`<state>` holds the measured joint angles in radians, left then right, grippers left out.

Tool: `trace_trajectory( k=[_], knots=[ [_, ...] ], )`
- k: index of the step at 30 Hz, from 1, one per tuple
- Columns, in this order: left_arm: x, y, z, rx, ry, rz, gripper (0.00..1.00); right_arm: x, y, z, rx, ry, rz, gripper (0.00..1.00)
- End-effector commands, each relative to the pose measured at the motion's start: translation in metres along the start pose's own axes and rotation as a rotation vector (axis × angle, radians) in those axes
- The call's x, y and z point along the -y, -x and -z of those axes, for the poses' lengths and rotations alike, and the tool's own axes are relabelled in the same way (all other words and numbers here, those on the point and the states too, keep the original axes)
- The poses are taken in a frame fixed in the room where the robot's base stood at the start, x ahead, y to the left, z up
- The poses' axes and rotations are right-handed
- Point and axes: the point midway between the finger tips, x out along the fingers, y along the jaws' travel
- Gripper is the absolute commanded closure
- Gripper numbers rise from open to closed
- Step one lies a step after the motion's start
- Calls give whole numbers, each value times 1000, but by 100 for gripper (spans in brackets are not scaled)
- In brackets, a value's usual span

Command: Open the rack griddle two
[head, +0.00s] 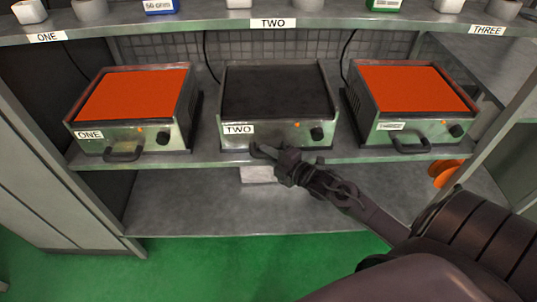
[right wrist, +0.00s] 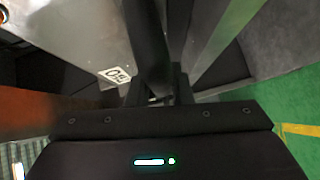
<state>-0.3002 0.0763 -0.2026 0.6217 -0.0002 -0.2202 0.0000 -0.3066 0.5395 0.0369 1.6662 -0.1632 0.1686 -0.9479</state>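Griddle two (head: 275,95) stands in the middle of the shelf, with a dark flat top, a "TWO" label (head: 239,129), a small orange light and a black knob (head: 317,134) on its front. The label also shows, turned, in the right wrist view (right wrist: 115,75). My right gripper (head: 282,160) is at the front of griddle two, at its low dark handle (head: 259,150), most of which it hides. A dark bar runs up from the gripper in the right wrist view. Whether the fingers are closed on the handle is unclear. My left gripper is not in view.
Griddle one (head: 135,95) at left and griddle three (head: 413,88) at right have orange tops and front handles. An upper shelf (head: 200,24) carries small containers. A lower shelf (head: 190,200) is mostly bare. Free green floor (head: 215,270) lies in front.

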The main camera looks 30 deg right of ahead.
Motion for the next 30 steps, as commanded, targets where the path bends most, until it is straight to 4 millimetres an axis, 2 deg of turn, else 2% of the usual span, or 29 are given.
trace_trajectory(
  k=[1, 3, 14, 20, 30],
  knots=[
    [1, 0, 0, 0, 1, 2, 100, 0, 0, 0, 0, 0, 0, 94],
    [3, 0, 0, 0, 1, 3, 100, 0, 0, 0, 0, 0, 0, 100],
    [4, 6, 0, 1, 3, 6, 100, 1, 8, 7, 0, -2, 4, 100],
    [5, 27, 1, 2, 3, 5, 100, 7, 36, 35, -2, -7, 9, 100],
    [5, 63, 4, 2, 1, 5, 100, 25, 98, 97, -1, -7, 9, 100]
  ],
)
